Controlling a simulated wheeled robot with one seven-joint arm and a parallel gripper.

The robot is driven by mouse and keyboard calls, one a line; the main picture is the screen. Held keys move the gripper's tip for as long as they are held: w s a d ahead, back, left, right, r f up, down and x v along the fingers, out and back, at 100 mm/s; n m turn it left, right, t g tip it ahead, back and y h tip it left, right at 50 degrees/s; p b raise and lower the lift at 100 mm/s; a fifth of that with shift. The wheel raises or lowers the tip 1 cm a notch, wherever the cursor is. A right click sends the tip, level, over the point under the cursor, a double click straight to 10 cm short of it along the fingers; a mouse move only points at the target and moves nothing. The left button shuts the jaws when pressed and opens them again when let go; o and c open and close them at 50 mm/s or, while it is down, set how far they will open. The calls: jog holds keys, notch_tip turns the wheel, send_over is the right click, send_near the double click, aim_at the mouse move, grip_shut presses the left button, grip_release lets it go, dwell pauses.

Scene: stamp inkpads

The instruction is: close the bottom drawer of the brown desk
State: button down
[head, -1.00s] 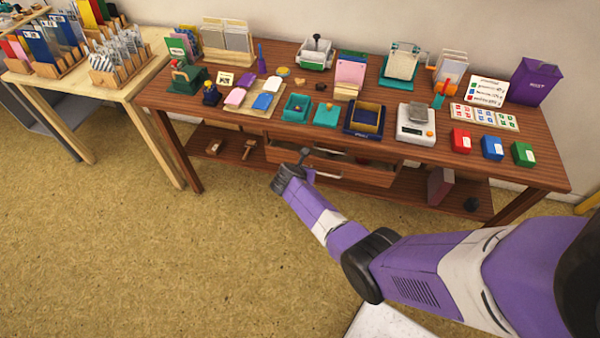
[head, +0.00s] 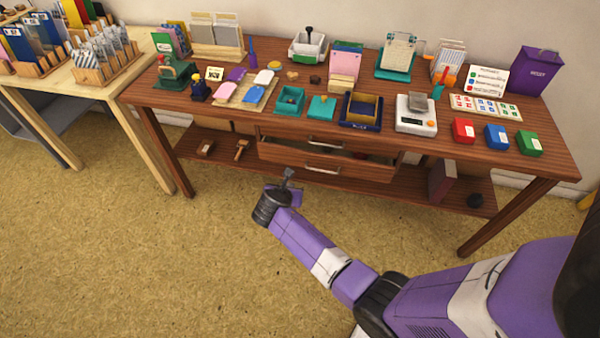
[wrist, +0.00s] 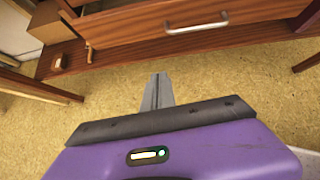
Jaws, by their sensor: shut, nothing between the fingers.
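The brown desk (head: 440,150) stands against the wall, with two drawers stacked under its top. The bottom drawer (head: 350,170) is pulled out towards me; its inside shows, with a few small things in it. Its pale bar handle (head: 322,170) also shows in the wrist view (wrist: 197,23). The top drawer front (head: 300,135) sits back under the desk top. My gripper (head: 288,174) is shut and empty, in front of the drawer and left of its handle, apart from it. In the wrist view its closed fingers (wrist: 158,91) point at the drawer over bare floor.
A low shelf (head: 215,164) under the desk holds a wooden hammer (head: 241,149) and other items. The desk top is crowded with inkpads, boxes and a scale (head: 415,115). A pale table (head: 95,90) stands at left. The floor (head: 150,260) in front is clear.

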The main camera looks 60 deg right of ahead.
notch_tip(320, 180, down, 7)
jog(key=h+b, duration=0.2)
jog(key=b, duration=0.7)
jog(key=t+h+b, duration=0.3)
jog(key=h+b, duration=0.3)
jog(key=b, duration=0.8)
send_near(303, 153)
jog(key=shift+m, duration=0.4)
jog(key=b+x, duration=0.2)
jog(key=x, duration=0.1)
jog(key=b+x, duration=0.2)
jog(key=x, duration=0.1)
jog(key=shift+w+a+f, duration=0.1)
jog(key=shift+w+f, duration=0.05)
jog(key=shift+f, duration=0.1)
jog(key=shift+w+d+r, duration=0.1)
jog(key=shift+w+d, duration=0.05)
jog(key=shift+d, duration=0.3)
